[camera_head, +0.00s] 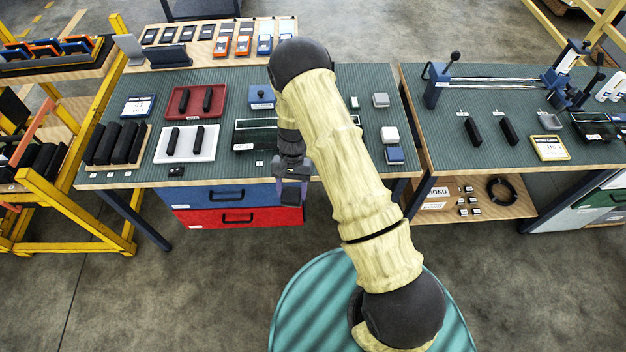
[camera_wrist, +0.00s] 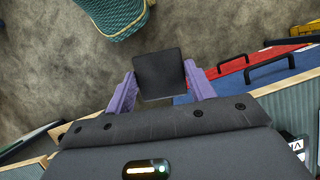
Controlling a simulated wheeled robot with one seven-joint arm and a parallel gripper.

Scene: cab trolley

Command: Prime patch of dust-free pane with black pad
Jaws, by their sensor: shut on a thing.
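My gripper (camera_head: 291,194) hangs in front of the front edge of the left green-topped table, above the drawers. In the wrist view my gripper (camera_wrist: 160,88) has its two purple fingers shut on a black pad (camera_wrist: 160,70), whose flat square face shows between them. In the head view the pad cannot be made out clearly. A dark glass pane (camera_head: 254,133) with a white label lies on the left table, partly hidden by my arm. Another dark pane (camera_head: 594,125) lies on the right table. Dust on either pane is too small to tell.
A red tray (camera_head: 173,105) and a white tray (camera_head: 205,155) each hold two black bars. Blue (camera_head: 240,193) and red (camera_head: 210,218) drawers with black handles sit under the table. A yellow rack (camera_head: 75,208) stands at left.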

